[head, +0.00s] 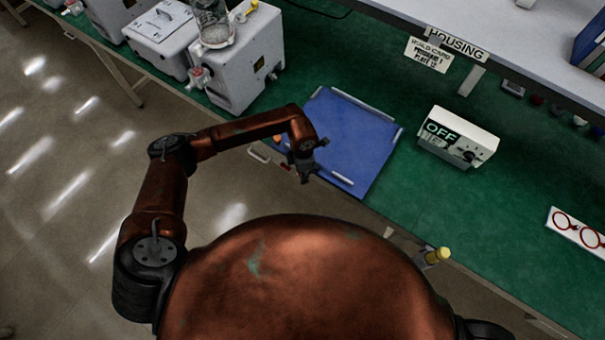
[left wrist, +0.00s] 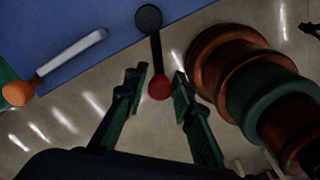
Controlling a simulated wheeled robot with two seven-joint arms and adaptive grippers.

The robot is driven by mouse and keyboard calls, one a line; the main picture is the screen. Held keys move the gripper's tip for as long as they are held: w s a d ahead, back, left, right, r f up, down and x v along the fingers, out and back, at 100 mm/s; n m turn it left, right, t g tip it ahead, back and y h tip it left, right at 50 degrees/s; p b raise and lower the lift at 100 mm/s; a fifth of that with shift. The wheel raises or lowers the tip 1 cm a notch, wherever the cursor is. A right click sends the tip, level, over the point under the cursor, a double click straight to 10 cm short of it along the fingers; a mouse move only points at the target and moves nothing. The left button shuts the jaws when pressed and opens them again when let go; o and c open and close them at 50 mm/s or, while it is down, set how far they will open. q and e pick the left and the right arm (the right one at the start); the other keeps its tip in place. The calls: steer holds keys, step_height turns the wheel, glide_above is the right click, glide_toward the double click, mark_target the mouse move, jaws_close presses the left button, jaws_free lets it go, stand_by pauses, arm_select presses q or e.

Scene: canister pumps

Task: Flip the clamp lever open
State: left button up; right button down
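The clamp lever is a thin black arm (left wrist: 156,52) in the left wrist view, with a round black pivot (left wrist: 148,18) over the blue mat and a red knob (left wrist: 160,88) beyond the mat's edge. My left gripper (left wrist: 161,78) is open, with one finger on each side of the red-knob end. Gaps show between the fingers and the knob; depth is hard to judge. In the head view my left gripper (head: 303,172) points down at the near edge of the blue mat (head: 345,125), where the lever is mostly hidden. My right gripper is out of view.
A white bar (left wrist: 75,58) and orange ball (left wrist: 17,92) lie along the mat's edge. A white OFF box (head: 457,138) stands right of the mat, white pump units (head: 235,65) to the left. A shelf (head: 500,35) runs behind.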

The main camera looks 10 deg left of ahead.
arm_select(q)
steer(key=shift+o, duration=1)
step_height(320, 180, up, 12)
